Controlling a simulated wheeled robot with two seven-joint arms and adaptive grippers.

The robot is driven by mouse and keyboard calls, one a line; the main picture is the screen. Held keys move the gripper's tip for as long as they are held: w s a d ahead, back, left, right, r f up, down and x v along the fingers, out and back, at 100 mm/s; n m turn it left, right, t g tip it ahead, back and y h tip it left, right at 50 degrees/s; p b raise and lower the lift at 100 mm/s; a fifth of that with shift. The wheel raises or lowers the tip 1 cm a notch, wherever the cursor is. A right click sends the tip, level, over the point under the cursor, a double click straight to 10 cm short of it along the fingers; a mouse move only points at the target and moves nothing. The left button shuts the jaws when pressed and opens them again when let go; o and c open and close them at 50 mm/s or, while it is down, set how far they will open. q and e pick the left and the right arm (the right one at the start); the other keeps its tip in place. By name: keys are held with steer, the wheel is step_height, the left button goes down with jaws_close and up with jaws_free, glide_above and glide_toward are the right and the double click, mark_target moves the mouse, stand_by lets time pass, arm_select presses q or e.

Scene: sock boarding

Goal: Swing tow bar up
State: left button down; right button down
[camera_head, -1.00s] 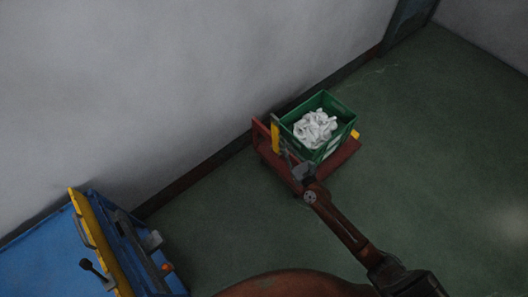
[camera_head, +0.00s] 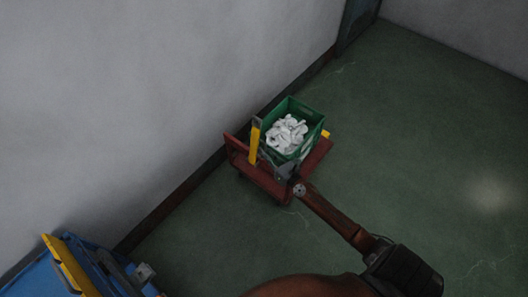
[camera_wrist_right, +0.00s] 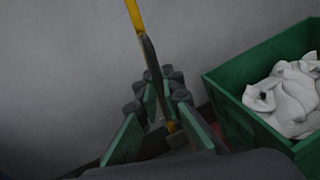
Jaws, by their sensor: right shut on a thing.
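The tow bar (camera_head: 254,145) is a narrow bar with a yellow length and a grey part. In the head view it stands steeply at the left end of the red cart (camera_head: 268,183). My right gripper (camera_head: 284,171) is beside the cart's near side, low by the crate. In the right wrist view the bar (camera_wrist_right: 150,55) runs down between the fingers of my right gripper (camera_wrist_right: 160,105), which is shut on it. The fingers hide part of the gripped length. My left gripper is not in view.
A green crate (camera_head: 313,118) of white socks (camera_head: 286,133) sits on the cart, close to the bar. The grey wall (camera_head: 150,90) is just behind the cart. A blue unit with a yellow edge (camera_head: 68,265) is at lower left. Green floor (camera_head: 420,150) is clear at right.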

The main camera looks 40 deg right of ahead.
steer(key=c, duration=2.2)
jaws_free()
steer(key=shift+d, duration=0.2)
steer(key=shift+o, duration=0.6)
steer(key=shift+a, duration=0.1)
steer(key=s, duration=1.2)
steer(key=shift+d+r, duration=0.15)
steer(key=shift+d, duration=0.05)
